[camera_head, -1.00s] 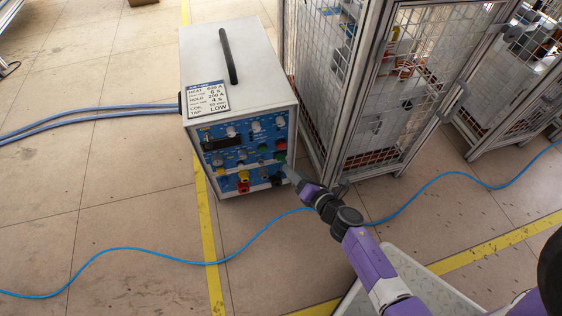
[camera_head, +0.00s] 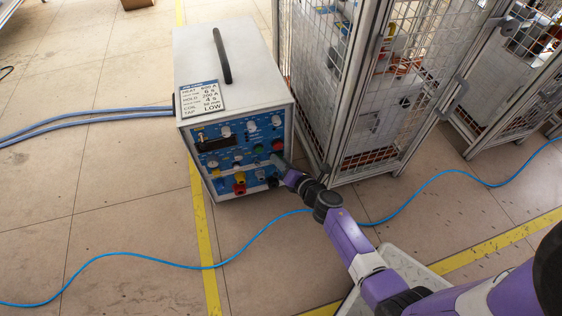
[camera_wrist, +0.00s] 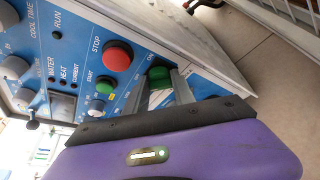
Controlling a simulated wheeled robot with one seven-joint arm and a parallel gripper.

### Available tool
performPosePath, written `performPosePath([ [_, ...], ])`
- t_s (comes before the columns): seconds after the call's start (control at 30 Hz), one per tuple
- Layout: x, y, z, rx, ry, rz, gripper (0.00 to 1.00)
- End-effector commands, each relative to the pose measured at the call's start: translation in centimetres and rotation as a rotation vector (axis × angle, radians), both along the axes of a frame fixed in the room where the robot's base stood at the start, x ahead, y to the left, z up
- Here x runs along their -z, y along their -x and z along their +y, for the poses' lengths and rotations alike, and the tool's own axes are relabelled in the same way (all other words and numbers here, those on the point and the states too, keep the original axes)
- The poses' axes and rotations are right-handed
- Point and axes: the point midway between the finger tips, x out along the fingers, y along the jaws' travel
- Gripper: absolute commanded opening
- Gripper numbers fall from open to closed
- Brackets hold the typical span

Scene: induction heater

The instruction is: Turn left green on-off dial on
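The heater (camera_head: 232,95) is a white box with a blue control panel (camera_head: 222,130). In the wrist view a green dial (camera_wrist: 158,73) sits low on the panel's right side beside an ON label. My gripper (camera_wrist: 162,82) has its two grey fingers apart, with the green dial between the fingertips. I cannot tell whether the fingers touch it. In the head view my gripper (camera_head: 280,162) reaches the panel's right edge and hides the dial. A red STOP button (camera_wrist: 118,55) and a smaller green START button (camera_wrist: 97,107) are to the dial's left.
Several grey knobs (camera_wrist: 16,67) fill the panel's left part in the wrist view. A wire-mesh cage (camera_head: 365,100) stands close to the heater's right side. A blue cable (camera_head: 150,259) runs across the floor, and thicker blue hoses (camera_head: 90,118) leave the heater's left side.

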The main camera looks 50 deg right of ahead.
Motion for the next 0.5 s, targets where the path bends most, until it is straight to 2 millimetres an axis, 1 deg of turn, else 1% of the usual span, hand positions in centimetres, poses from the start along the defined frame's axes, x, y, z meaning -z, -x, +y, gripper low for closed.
performPosePath([
  [0.03, 0.0, 0.01, 0.0, 0.0, 0.0, 0.0, 0.18],
  [0.1, 0.0, 0.01, 0.0, 0.0, 0.0, 0.0, 0.04],
  [0.13, 0.0, 0.02, 0.0, 0.0, 0.0, 0.0, 0.0],
  [0.5, 0.19, 0.08, -0.08, 0.001, -0.038, -0.026, 0.0],
])
